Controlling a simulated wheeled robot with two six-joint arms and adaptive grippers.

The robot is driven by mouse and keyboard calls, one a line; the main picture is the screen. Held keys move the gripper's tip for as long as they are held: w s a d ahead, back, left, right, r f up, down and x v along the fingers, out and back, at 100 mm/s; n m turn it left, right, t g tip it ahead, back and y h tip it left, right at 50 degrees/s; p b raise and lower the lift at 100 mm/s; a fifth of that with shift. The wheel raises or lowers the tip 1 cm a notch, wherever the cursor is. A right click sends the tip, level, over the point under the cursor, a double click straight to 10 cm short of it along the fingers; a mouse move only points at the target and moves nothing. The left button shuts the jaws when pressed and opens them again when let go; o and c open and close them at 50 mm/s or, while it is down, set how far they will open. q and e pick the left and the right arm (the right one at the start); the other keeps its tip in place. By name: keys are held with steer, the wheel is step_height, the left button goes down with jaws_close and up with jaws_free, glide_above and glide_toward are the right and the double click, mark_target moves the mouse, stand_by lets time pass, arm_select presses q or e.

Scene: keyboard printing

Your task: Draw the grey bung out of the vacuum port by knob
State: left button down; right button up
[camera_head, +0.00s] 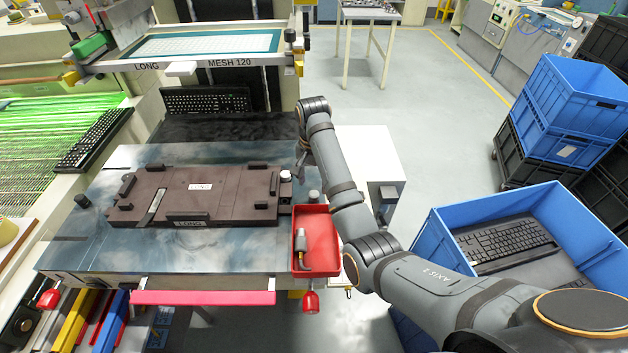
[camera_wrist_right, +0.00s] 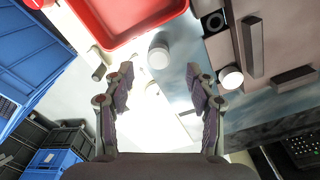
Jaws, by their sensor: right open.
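A pale round knob (camera_head: 285,175) stands at the right edge of the dark brown jig (camera_head: 235,190); it looks like the bung's top, and the port under it is hidden. In the right wrist view this pale knob (camera_wrist_right: 231,77) lies to the right of the fingers. A second, greyer cylinder (camera_head: 313,195) stands by the red tray; in the wrist view this cylinder (camera_wrist_right: 158,55) shows just beyond the gap between the fingers. My right gripper (camera_wrist_right: 159,77) is open and empty above the table, apart from both. In the head view it is small and partly hidden by my arm. My left gripper is out of view.
The red tray (camera_head: 298,266) holds a grey-and-black tool and sits at the table's right edge. Raised dark blocks line the jig. A printing frame (camera_head: 122,62) stands behind. A blue crate (camera_head: 440,232) with keyboards is at the right.

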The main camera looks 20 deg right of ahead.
mark_target(314, 193)
step_height(314, 193, down, 5)
steer(key=shift+d+b, duration=0.15)
steer(key=shift+b, duration=0.15)
steer(key=shift+f, duration=0.35)
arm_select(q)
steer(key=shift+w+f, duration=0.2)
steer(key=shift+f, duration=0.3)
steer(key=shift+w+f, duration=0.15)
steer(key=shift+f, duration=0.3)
arm_select(e)
steer(key=shift+c, duration=0.2)
steer(key=c, duration=0.9)
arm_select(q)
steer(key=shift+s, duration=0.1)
arm_select(e)
steer(key=o, duration=0.9)
steer(key=shift+o, duration=0.2)
